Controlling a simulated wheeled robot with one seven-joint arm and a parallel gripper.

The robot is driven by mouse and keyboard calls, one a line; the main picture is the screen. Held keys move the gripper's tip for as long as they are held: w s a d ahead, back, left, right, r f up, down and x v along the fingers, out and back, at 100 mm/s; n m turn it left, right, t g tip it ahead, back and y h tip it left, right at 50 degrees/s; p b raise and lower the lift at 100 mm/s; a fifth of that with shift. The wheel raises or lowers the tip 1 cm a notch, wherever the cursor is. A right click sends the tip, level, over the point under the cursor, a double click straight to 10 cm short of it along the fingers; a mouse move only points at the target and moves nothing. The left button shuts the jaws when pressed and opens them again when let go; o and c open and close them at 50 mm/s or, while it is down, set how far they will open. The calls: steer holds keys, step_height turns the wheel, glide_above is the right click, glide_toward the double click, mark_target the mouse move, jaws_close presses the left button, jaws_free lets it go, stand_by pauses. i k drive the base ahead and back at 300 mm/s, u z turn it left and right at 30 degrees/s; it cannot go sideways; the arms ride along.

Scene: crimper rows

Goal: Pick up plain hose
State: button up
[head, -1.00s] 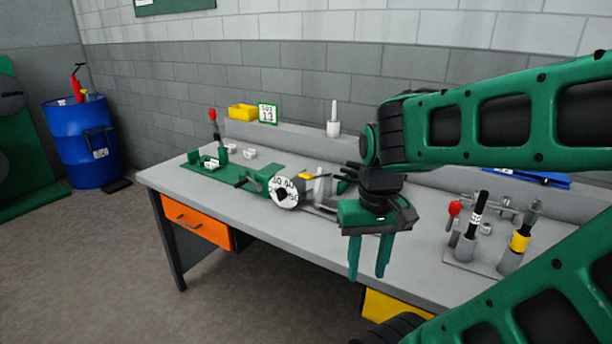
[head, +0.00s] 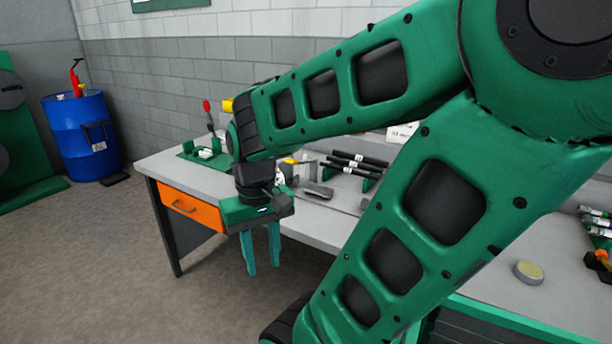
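Several black hoses (head: 358,163) lie side by side on a rack with green supports (head: 366,185) on the workbench, behind my gripper and to its right. They look mostly black with pale marks; I cannot tell which one is the plain hose. My gripper (head: 262,255) points down in front of the bench's front edge, left of the hoses. Its two green fingers are apart with nothing between them. My arm crosses the picture and hides much of the bench.
The grey workbench (head: 318,218) has an orange drawer (head: 194,212). A green fixture (head: 207,156) stands at its left end. At the far right are more banded hoses (head: 596,222) and a round yellowish-topped piece (head: 529,270). A blue drum (head: 84,140) stands left; the floor before the bench is clear.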

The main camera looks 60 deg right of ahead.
mark_target(323, 164)
steer(key=u, duration=0.9)
steer(key=i, duration=2)
steer(key=z, duration=3.35)
steer(key=i, duration=0.15)
steer(key=z, duration=0.7)
